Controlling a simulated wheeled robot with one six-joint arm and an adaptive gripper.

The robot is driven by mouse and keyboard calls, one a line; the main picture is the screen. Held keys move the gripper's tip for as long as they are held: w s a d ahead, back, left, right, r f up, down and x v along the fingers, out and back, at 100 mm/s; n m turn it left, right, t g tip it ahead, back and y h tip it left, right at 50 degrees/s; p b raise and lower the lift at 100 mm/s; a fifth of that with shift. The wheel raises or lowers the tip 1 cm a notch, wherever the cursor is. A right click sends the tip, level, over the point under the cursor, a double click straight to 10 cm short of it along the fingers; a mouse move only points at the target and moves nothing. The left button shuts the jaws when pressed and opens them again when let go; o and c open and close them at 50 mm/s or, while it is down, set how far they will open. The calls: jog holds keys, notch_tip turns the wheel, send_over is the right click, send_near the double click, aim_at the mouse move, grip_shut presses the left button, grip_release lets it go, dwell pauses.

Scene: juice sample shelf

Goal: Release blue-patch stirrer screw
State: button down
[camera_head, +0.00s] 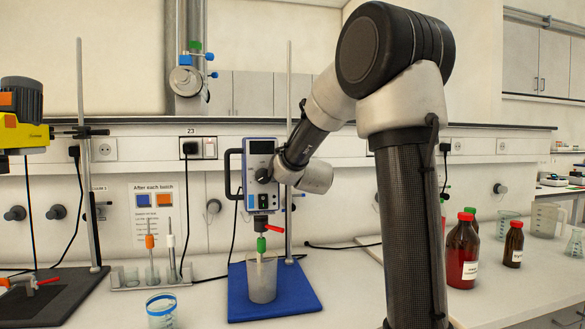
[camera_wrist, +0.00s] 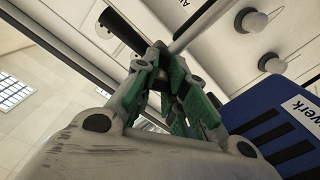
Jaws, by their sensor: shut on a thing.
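The blue-and-grey stirrer (camera_head: 261,160) hangs on a stand rod (camera_head: 289,100) above a blue base plate (camera_head: 300,290). Below its chuck are a red-handled piece (camera_head: 273,228) and a green part (camera_head: 261,243), over a beaker (camera_head: 262,283). In the wrist view the blue stirrer body (camera_wrist: 262,115) with a white label is at right. My gripper (camera_wrist: 158,52), with green finger pads, is shut close beside the stand rod (camera_wrist: 205,20). A dark piece (camera_wrist: 122,30) is at the fingertips; the fingers hide most of what they grip. In the head view the gripper is hidden by my arm and the stirrer.
A yellow stirrer (camera_head: 22,115) on another stand is at far left. A rack (camera_head: 150,278) with upright sticks, a blue-rimmed beaker (camera_head: 161,310) and a wall notice (camera_head: 155,212) are left of centre.

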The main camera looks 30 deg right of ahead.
jog(key=n, duration=1.2)
jog(key=shift+n, duration=0.3)
dwell(0.4)
jog(key=c, duration=0.7)
grip_release()
jog(key=v, duration=1.2)
